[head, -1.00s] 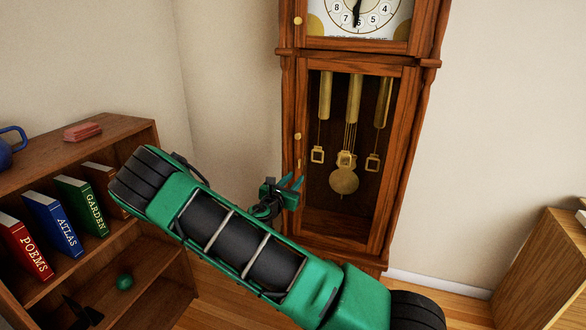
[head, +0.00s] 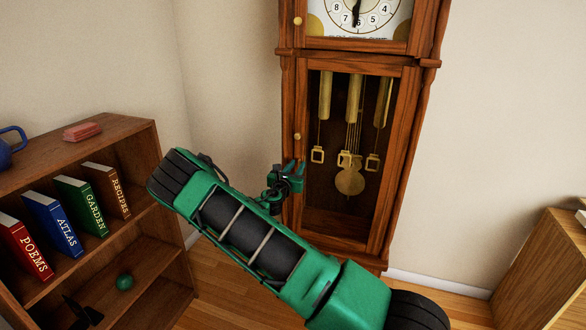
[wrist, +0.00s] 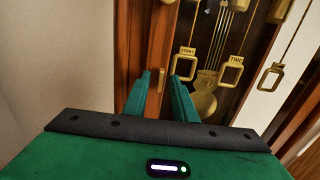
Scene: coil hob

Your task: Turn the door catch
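The tall wooden clock (head: 292,90) stands against the wall, with a glazed lower door (head: 390,215). I cannot tell how far the fingertips are from the door.
Behind the door hang brass weights (head: 325,95) and a pendulum (head: 349,181). A bookshelf (head: 125,235) with several books and a green ball (head: 124,282) stands at the left. A wooden cabinet (head: 540,265) is at the right. Bare floor lies between them.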

